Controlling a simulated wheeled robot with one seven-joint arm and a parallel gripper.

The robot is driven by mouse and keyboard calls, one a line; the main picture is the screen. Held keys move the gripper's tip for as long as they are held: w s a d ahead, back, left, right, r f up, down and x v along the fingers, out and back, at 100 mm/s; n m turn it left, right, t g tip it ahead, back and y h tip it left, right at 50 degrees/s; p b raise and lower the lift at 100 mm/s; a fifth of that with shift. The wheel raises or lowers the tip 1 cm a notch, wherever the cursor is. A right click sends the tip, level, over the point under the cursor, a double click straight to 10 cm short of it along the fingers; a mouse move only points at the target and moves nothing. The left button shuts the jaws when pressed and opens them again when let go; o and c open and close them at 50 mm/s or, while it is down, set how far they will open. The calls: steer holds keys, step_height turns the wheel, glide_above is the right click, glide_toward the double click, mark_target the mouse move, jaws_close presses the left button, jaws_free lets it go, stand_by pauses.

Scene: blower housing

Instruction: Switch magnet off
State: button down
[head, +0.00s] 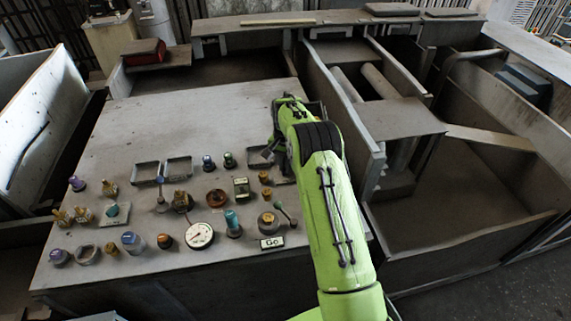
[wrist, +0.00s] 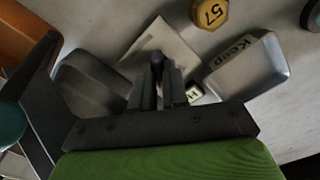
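A sloping grey control panel (head: 125,125) carries several knobs, buttons, a dial and levers. I cannot read a magnet label on any control. My gripper (wrist: 159,70) is over the panel, with its narrow fingers close together. A small dark purple knob (wrist: 157,60) shows at the fingertips, over a pale square plate (wrist: 178,45). I cannot tell whether the fingers touch the knob. In the head view my gripper (head: 266,153) is near the panel's right side, partly hidden by my green arm.
In the wrist view, a grey block marked "Keep" (wrist: 245,68) is right of the fingers and a dark grey block (wrist: 92,80) is left. A yellow knob marked "57" (wrist: 209,13) is above. A "Go" sign (head: 272,242) and white gauge (head: 199,235) are near the panel's front.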

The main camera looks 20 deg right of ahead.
steer(key=n, duration=0.4)
steer(key=shift+r+p, duration=0.1)
steer(key=shift+p, duration=0.2)
steer(key=n, duration=0.3)
steer(key=shift+n, duration=1.3)
steer(key=n, duration=0.4)
steer(key=c, duration=1.2)
jaws_free()
steer(key=shift+c, duration=0.2)
